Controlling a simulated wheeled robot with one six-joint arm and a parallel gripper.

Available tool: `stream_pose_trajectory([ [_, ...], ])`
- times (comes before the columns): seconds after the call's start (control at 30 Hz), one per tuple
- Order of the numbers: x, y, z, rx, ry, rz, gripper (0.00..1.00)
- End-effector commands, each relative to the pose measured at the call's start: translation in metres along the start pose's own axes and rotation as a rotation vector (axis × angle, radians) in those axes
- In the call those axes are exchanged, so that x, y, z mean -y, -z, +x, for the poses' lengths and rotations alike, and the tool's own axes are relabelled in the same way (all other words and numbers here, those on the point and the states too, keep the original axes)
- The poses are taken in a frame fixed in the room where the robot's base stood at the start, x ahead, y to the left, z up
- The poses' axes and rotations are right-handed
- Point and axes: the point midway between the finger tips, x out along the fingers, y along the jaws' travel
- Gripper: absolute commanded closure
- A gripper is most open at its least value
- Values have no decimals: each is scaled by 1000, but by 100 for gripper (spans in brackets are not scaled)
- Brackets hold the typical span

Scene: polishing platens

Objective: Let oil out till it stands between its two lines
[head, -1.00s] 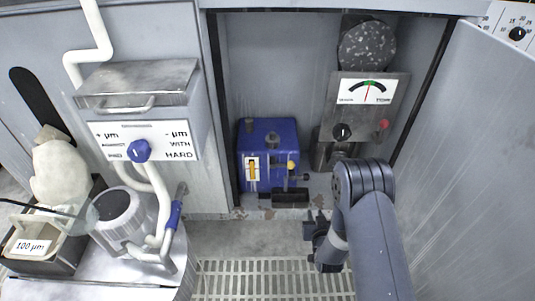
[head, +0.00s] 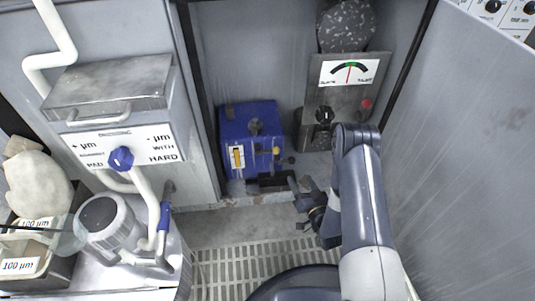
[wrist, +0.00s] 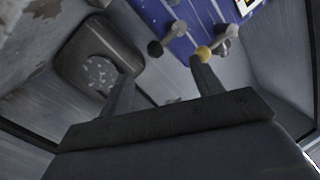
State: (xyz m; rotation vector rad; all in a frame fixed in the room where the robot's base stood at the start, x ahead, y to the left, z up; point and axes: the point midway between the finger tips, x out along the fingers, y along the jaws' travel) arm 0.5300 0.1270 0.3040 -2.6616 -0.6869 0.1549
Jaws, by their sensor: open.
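The blue oil unit (head: 262,122) stands on the floor of the open bay. A white-framed sight gauge (head: 237,157) on its front shows a yellow-orange oil column; its lines are too small to tell. A yellow knob (head: 275,151) and a black knob (head: 291,160) stick out at the unit's right; the wrist view also shows the yellow knob (wrist: 204,53) and the black knob (wrist: 155,48). My gripper (head: 303,196) is open and empty, low in front and right of the unit. In the wrist view, one finger of my gripper (wrist: 160,78) overlaps the yellow knob; contact cannot be told.
A black tray (head: 258,188) sits in front of the unit at the bay's edge. A panel with a dial (head: 349,72) and red button stands right of the unit. A grey door (head: 470,170) borders the right.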

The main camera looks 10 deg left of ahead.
Motion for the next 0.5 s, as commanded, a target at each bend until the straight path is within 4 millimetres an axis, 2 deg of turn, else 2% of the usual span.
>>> stream_pose_trajectory([
  [0.07,-3,2,0,-10,2,10,38],
  [0.17,-2,2,10,-14,6,10,38],
  [0.5,-2,1,73,-13,7,8,38],
])
